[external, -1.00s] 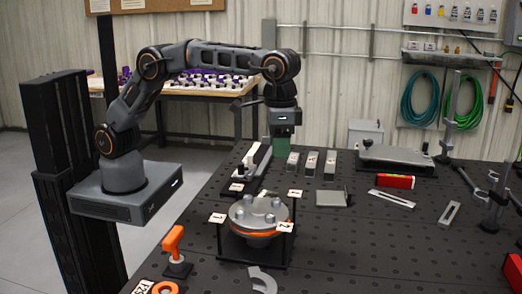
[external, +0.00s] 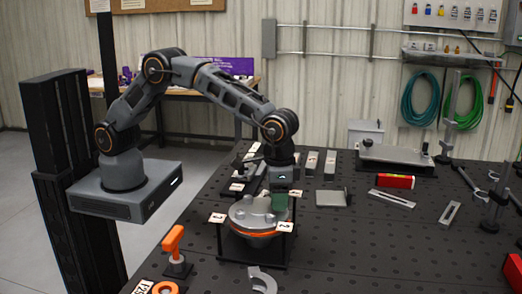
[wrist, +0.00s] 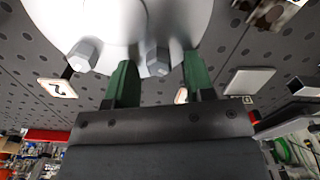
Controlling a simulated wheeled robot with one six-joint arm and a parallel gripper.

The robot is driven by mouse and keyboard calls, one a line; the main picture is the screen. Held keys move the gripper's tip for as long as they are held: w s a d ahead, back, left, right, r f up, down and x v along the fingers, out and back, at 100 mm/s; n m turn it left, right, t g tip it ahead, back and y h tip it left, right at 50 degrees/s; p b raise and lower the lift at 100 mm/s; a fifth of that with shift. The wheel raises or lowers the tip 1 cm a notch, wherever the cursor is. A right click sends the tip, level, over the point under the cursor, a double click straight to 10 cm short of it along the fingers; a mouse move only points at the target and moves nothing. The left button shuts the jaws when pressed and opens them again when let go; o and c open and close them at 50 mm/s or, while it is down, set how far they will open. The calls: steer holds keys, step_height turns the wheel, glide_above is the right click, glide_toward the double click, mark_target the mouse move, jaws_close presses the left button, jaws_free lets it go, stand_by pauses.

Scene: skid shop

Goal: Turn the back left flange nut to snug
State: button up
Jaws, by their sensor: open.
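The flange (external: 247,222) is a round grey disc with an orange band below its rim, held in a black stand on the table. Hex nuts stand on its top. In the wrist view the pale flange (wrist: 115,25) fills the top, with one nut (wrist: 82,56) at the left and another nut (wrist: 158,62) between my fingers. My gripper (wrist: 160,66) is open, its two green fingers on either side of that second nut, apparently without touching it. In the external view my gripper (external: 280,200) is low over the far right of the flange and hides part of it.
Numbered tags surround the flange, one marked 2 (external: 285,227) and another at the left (external: 217,218). An orange-handled tool (external: 173,241) stands front left, and a grey C-shaped piece (external: 263,280) lies in front. Grey blocks (external: 330,164) stand behind.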

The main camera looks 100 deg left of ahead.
steer(key=shift+c, duration=0.4)
jaws_close()
steer(key=shift+d+m, duration=0.1)
steer(key=shift+m, duration=1.4)
steer(key=shift+o, duration=0.4)
jaws_free()
step_height(320, 180, up, 14)
steer(key=b, duration=0.1)
steer(key=shift+f, duration=0.15)
